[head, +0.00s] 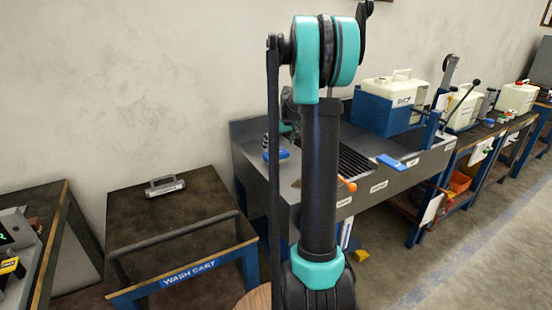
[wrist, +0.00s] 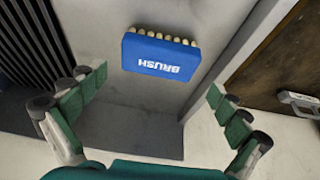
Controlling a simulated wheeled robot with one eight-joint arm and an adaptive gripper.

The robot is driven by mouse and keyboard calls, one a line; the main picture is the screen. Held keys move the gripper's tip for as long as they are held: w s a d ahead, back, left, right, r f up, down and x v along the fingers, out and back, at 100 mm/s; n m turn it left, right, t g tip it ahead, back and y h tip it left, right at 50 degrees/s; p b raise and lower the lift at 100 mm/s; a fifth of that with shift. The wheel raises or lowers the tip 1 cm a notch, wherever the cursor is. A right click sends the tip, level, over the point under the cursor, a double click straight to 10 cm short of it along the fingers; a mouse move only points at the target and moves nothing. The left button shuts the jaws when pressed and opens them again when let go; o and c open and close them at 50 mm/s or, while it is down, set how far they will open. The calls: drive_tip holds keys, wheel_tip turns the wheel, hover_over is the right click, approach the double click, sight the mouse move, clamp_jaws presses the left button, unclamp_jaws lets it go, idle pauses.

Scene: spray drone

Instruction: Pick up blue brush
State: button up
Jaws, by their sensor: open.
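The blue brush (wrist: 160,55) lies on the grey sink bench in the wrist view, its "BRUSH" label upside down and pale bristles along its far edge. A blue piece that looks like it (head: 279,155) shows at the bench's left end in the head view, partly behind my arm. My gripper (wrist: 155,92) is open and empty. Its teal-padded fingers are spread to the left and right, and the brush is beyond the fingertips, between their lines. No contact shows. In the head view my arm hides most of the gripper.
The wash cart (head: 135,215) stands left of the bench with a grey handled item (head: 165,185) on top. The bench has a slatted grate (head: 358,163), a blue-based white container (head: 395,92) and another blue item (head: 391,162). A raised bench wall (wrist: 235,50) runs right of the brush.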

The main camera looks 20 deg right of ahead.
sight(276, 153)
drive_tip(key=shift+x, duration=3.15)
drive_tip(key=c, duration=0.9)
